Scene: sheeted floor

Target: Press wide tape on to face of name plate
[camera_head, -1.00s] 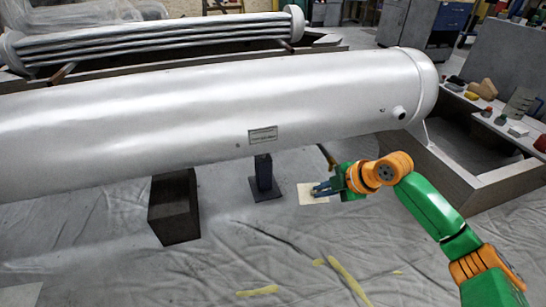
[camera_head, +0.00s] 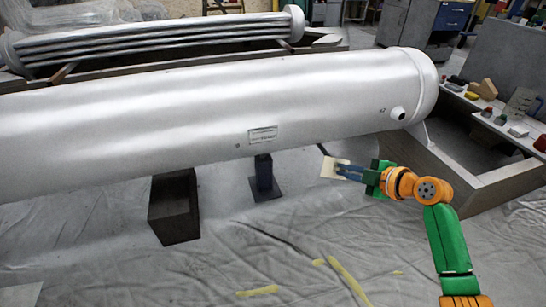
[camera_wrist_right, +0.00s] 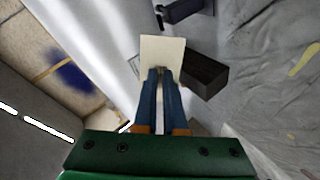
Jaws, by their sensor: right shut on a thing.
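The name plate (camera_head: 262,134) is a small rectangle on the lower side of the large silver tank (camera_head: 200,105). The wide tape (camera_head: 334,167) is a pale cream, square-looking piece. My right gripper (camera_head: 342,171) is shut on one edge of it and holds it in front of the tank, right of the plate and apart from it. In the right wrist view the tape (camera_wrist_right: 162,50) stands out past the fingertips (camera_wrist_right: 160,72) and hides part of what is behind it. My left gripper is not in view.
A dark block (camera_head: 174,207) and a blue-grey stand (camera_head: 264,180) are under the tank. A grey frame (camera_head: 440,170) lies at the right below the tank's end. Creased sheeting with yellow strips (camera_head: 345,278) covers the open floor in front.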

